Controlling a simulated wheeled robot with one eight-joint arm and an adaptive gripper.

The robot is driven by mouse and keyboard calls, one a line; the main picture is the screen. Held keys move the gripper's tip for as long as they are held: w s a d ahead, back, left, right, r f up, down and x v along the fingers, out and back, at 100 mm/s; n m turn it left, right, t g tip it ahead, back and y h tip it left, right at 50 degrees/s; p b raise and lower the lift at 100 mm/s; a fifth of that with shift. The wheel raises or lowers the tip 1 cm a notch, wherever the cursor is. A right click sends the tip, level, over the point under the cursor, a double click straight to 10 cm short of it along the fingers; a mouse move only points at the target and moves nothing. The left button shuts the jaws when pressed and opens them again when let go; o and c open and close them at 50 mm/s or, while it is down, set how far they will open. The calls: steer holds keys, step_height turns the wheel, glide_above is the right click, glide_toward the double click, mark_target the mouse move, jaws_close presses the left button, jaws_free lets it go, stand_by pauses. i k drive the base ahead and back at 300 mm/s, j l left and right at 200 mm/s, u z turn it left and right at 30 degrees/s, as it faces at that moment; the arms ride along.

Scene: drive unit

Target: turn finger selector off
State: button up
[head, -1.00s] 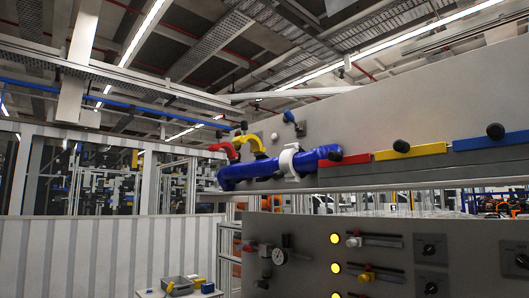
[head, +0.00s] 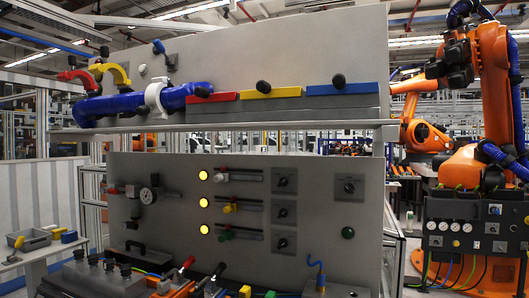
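Several black rotary selectors sit on the lower grey panel (head: 160,235). Three stand in a column: a top selector (head: 285,179), a middle selector (head: 284,210) and a bottom selector (head: 284,241). A separate selector (head: 351,186) on a dark plate is farther right. Their labels are too small to read, so I cannot tell which is the finger selector. My gripper is not in view.
An orange robot arm (head: 500,95) stands at right.

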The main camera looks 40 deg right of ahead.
mark_target(349, 187)
steer(key=z, duration=1.7)
